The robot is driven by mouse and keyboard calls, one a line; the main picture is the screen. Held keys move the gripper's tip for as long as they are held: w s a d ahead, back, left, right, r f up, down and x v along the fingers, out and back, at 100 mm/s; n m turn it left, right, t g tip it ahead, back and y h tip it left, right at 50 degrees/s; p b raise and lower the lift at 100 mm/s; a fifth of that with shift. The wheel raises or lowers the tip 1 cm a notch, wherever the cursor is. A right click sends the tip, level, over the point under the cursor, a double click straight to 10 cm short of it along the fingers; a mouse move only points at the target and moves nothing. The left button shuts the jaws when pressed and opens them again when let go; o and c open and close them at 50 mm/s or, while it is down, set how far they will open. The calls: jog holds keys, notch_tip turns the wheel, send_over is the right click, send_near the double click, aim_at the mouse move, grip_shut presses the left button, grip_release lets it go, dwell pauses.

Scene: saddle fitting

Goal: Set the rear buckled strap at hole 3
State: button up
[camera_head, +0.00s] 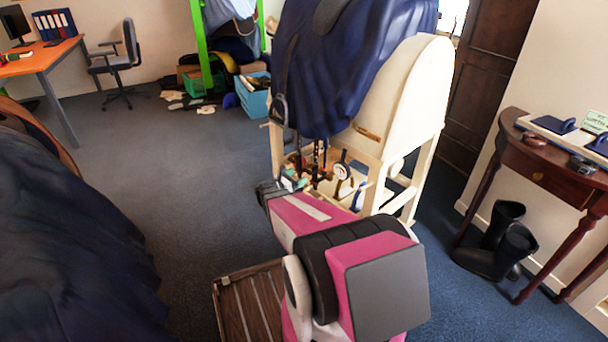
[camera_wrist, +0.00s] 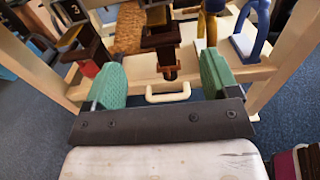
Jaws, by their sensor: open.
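My gripper (camera_wrist: 161,66) is open, with its two green fingers apart and nothing seen held between them. In the wrist view a dark brown strap (camera_wrist: 162,40) hangs just beyond the fingertips, its lower end near the gap. Another dark strap (camera_wrist: 92,43) hangs to the left, near a dark tag (camera_wrist: 70,10) that seems to read 3. I cannot tell which strap is the rear one, and no holes or set buckle can be made out. In the head view the straps (camera_head: 319,158) hang under the blue-covered saddle (camera_head: 345,75); my arm hides most of my gripper.
A cream handle (camera_wrist: 168,93) sits between my fingers, low down. The wooden stand's legs (camera_head: 376,188) flank the work area.

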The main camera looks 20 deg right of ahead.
jog(key=shift+v, duration=1.1)
jog(key=s+a+r+m+g+y, duration=0.1)
jog(key=s+a+m+g+y, duration=0.1)
jog(key=s+m+g+y, duration=0.3)
jog(key=s+a+r+m+y, duration=0.2)
jog(key=s+m, duration=0.4)
jog(key=s+a+r+m+y, duration=0.2)
jog(key=s+a+m+y, duration=0.2)
jog(key=a, duration=0.3)
jog(key=s+a+r+m+y, duration=0.3)
jog(key=s+a+m+y, duration=0.1)
jog(key=a+m+y, duration=0.2)
jog(key=shift+s+a+r+m+g, duration=0.15)
jog(key=shift+s+a+m+g, duration=0.15)
jog(key=shift+a, duration=0.15)
